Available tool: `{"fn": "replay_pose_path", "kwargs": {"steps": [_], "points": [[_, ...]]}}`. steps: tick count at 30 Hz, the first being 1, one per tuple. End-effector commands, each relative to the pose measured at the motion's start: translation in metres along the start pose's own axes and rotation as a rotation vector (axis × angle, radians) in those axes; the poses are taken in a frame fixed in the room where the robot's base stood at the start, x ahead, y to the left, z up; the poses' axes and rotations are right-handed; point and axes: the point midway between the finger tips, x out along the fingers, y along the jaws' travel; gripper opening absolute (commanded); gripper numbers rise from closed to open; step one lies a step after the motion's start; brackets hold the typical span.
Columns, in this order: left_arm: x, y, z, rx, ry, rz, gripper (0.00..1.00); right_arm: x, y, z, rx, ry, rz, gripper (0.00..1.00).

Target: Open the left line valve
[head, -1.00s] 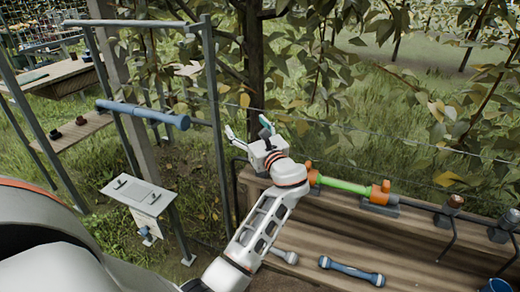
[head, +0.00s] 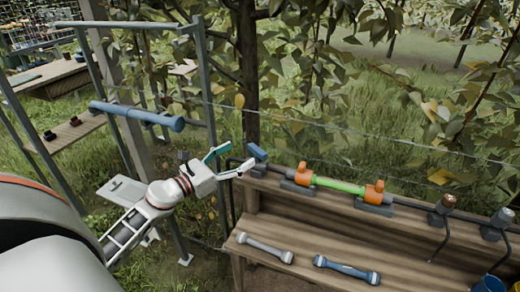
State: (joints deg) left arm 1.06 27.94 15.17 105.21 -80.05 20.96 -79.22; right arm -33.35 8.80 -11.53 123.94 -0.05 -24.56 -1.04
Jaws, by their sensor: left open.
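A blue lever (head: 257,152), which looks like the left line valve's handle, sits at the left end of the pipe line above the bench. My left gripper (head: 232,161) is just left of the lever, with its fingers spread and pointing right toward it. One finger shows a teal pad; the other is pale, with its tip close to the lever. I cannot tell whether it touches. Nothing shows between the fingers. My right gripper is not in view.
A green tube (head: 338,186) runs between two orange fittings on the wooden bench (head: 300,236). A grey rod (head: 265,248) and a blue rod (head: 346,269) lie on the lower shelf. A metal frame with a blue cylinder (head: 137,115) stands left.

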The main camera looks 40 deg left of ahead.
Motion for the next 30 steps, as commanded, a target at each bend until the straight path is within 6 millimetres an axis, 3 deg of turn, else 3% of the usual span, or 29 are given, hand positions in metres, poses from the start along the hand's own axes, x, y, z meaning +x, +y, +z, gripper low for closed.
{"fn": "replay_pose_path", "kwargs": {"steps": [3,7,21,30], "points": [[-0.011,-0.012,-0.003,-0.006,0.037,-0.073,0.72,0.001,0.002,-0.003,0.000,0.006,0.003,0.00],[-0.008,-0.017,-0.004,-0.012,0.047,-0.097,0.72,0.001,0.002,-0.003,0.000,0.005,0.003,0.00],[0.054,-0.022,-0.007,-0.013,0.045,-0.094,0.72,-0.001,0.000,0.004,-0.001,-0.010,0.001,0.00],[0.065,-0.024,-0.009,-0.012,0.048,-0.095,0.72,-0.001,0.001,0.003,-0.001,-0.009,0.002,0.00]]}}
